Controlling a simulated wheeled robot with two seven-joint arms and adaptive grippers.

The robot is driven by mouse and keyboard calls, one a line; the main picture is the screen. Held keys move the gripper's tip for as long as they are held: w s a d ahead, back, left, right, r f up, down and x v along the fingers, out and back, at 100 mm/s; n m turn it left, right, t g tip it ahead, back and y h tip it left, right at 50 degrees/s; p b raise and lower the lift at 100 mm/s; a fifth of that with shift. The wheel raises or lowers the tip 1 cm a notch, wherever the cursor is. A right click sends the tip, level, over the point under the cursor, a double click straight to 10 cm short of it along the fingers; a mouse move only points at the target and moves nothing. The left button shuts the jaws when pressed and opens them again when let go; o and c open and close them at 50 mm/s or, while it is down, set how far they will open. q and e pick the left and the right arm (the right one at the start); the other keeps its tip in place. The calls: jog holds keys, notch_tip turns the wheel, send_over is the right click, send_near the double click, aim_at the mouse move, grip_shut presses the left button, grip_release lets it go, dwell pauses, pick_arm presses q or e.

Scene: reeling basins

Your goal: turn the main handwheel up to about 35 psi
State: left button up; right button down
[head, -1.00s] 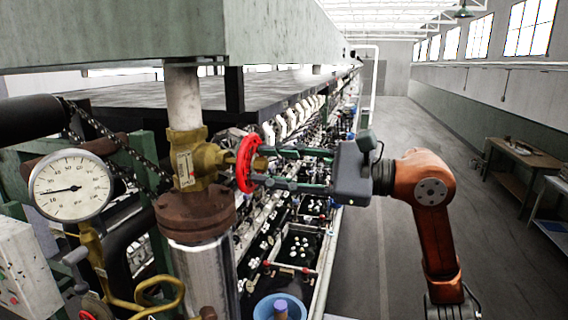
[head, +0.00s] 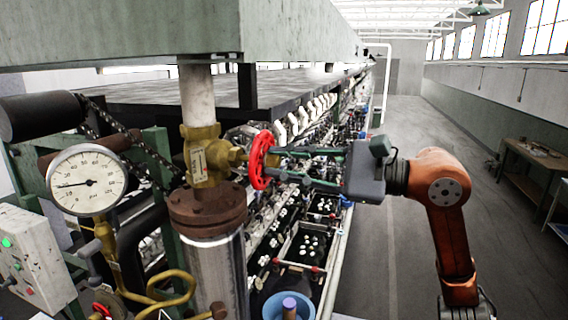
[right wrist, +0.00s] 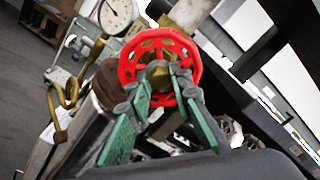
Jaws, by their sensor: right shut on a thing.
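The red main handwheel (head: 259,161) sits on the right side of a brass valve (head: 203,157) on the vertical pipe. My right gripper (head: 275,165) reaches in from the right with its green fingers shut on the handwheel. In the right wrist view the fingers meet over the front of the handwheel (right wrist: 127,70), hiding part of its lower rim and hub. The round pressure gauge (head: 88,180) is at the left, its needle pointing left and slightly down, on the low part of the scale; the exact figure is too small to read. My left gripper is not in view.
A grey control box (head: 33,258) with a green light is at the lower left, near brass piping. A rusty flange (head: 208,208) lies below the valve. The long machine with basins runs back behind the wheel. The aisle floor (head: 410,150) at right is clear beside a wooden table (head: 535,155).

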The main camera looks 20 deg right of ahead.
jog(key=n, duration=1)
jog(key=shift+n, duration=0.4)
jog(key=n, duration=0.3)
jog(key=shift+n, duration=0.3)
jog(key=c, duration=1.9)
grip_release()
